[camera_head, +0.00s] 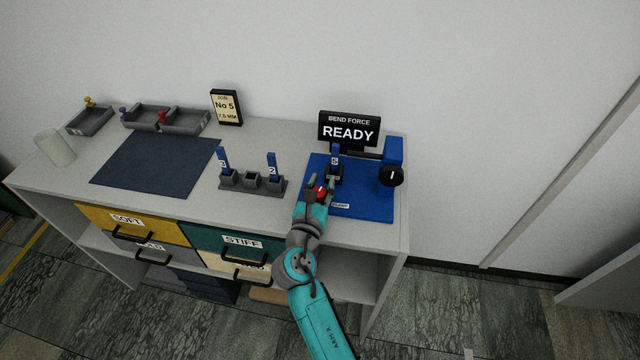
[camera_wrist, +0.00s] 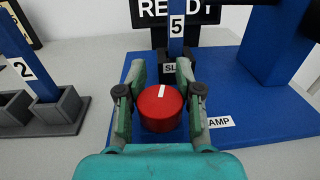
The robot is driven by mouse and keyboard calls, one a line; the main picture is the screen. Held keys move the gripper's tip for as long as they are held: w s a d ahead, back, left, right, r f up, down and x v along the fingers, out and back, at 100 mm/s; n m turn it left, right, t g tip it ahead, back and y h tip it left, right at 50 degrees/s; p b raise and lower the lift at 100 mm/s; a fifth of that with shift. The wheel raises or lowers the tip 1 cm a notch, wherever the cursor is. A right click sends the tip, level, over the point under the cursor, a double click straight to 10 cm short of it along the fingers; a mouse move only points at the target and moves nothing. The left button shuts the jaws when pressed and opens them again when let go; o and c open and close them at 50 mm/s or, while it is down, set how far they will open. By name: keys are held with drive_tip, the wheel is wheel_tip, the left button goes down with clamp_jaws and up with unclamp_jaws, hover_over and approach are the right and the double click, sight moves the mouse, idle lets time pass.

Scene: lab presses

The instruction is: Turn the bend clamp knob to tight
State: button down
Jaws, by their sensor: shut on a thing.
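The clamp knob is a round red knob (camera_wrist: 160,110) with a white pointer line on top, on the front of the blue bend press base (camera_head: 365,206). The line points away from me, tilted slightly right in the wrist view. In the head view the knob (camera_head: 320,192) is partly hidden by my gripper. My gripper (camera_wrist: 163,78) is shut on the knob, with one finger on its left side and one on its right. A white label ending in "AMP" (camera_wrist: 221,122) lies right of the knob. A blue strip marked 5 (camera_wrist: 176,28) stands upright in the slot behind it.
A black display (camera_head: 349,129) reads "BEND FORCE READY". A black dial (camera_head: 391,175) is on the press's right post. A grey rack (camera_head: 251,186) with blue strips stands left of the press. A dark mat (camera_head: 157,163) and grey trays (camera_head: 185,121) lie farther left.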

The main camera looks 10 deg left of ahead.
drive_tip(key=m+h, duration=0.1)
drive_tip(key=h, duration=0.1)
drive_tip(key=m+g+h, duration=0.1)
drive_tip(key=m+h, duration=0.1)
drive_tip(key=m+g+h, duration=0.1)
drive_tip(key=h, duration=0.1)
drive_tip(key=shift+s+d+h, duration=0.15)
drive_tip(key=shift+d+h, duration=0.15)
drive_tip(key=shift+s+d+f+m+g+h, duration=0.1)
drive_tip(key=shift+s+d+m+g+h, duration=0.05)
drive_tip(key=shift+m+g+h, duration=0.65)
drive_tip(key=shift+s+d+m+g+h, duration=0.15)
drive_tip(key=shift+m+g+h, duration=0.45)
drive_tip(key=shift+m+h, duration=0.4)
drive_tip(key=shift+h, duration=0.4)
drive_tip(key=c, duration=1.1)
unclamp_jaws()
drive_tip(key=v, duration=1.2)
drive_tip(key=shift+w+a+r, duration=0.1)
drive_tip(key=shift+a+r, duration=0.05)
drive_tip(key=shift+r, duration=0.1)
